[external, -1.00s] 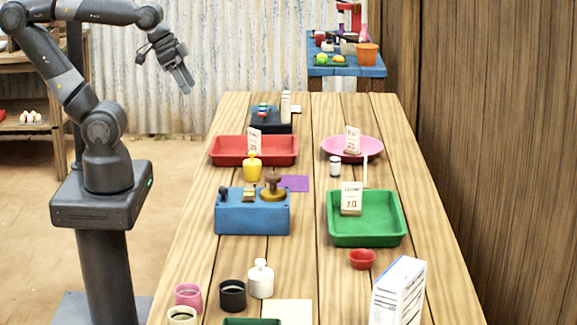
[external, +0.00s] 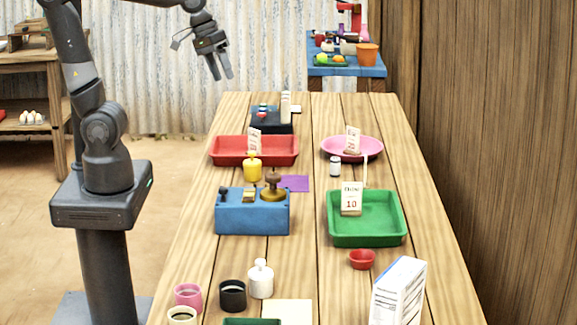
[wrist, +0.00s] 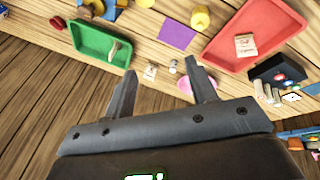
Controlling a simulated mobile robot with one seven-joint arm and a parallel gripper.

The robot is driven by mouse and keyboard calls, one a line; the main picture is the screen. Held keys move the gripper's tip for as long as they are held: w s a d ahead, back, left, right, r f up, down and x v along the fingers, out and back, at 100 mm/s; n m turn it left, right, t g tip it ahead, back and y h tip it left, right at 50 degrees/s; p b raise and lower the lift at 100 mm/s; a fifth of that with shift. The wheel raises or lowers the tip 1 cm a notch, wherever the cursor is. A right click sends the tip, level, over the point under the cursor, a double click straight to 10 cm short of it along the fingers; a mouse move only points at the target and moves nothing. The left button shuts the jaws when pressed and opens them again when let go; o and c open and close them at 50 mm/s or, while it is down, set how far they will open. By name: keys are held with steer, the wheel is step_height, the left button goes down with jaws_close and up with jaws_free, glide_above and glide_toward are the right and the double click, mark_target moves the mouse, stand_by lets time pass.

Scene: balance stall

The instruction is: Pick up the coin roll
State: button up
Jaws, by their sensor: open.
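No single thing is clearly marked as the coin roll. Several cream cylinders (wrist: 267,93) stand close together beside a black box (wrist: 282,72) at the right of the wrist view; they may be coin rolls. In the external view a pale upright cylinder shape (external: 286,105) rises behind the black box (external: 270,121) at the table's far end. My gripper (external: 222,77) is open and empty, raised in the air left of the table's far end. In the wrist view the open jaws (wrist: 160,70) have nothing between them; the cylinders lie to their right.
A red tray (external: 227,152), yellow bottle (external: 252,168), blue box with weights (external: 250,219), green tray (external: 372,240), pink plate (external: 370,146) and small white jar (external: 335,169) stand on the table. A white box (external: 399,291) stands near right. The table's right strip is mostly clear.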

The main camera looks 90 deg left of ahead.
steer(key=w+a+f+n+g, duration=0.1)
steer(key=w+a+f+n, duration=0.15)
steer(key=w+n, duration=0.6)
steer(key=n+g, duration=0.3)
steer(key=n, duration=1.3)
glide_above(335, 158)
step_height(335, 158, down, 16)
steer(key=shift+y, duration=0.4)
step_height(335, 158, down, 10)
steer(key=shift+f, duration=0.25)
steer(key=shift+c, duration=0.2)
jaws_close()
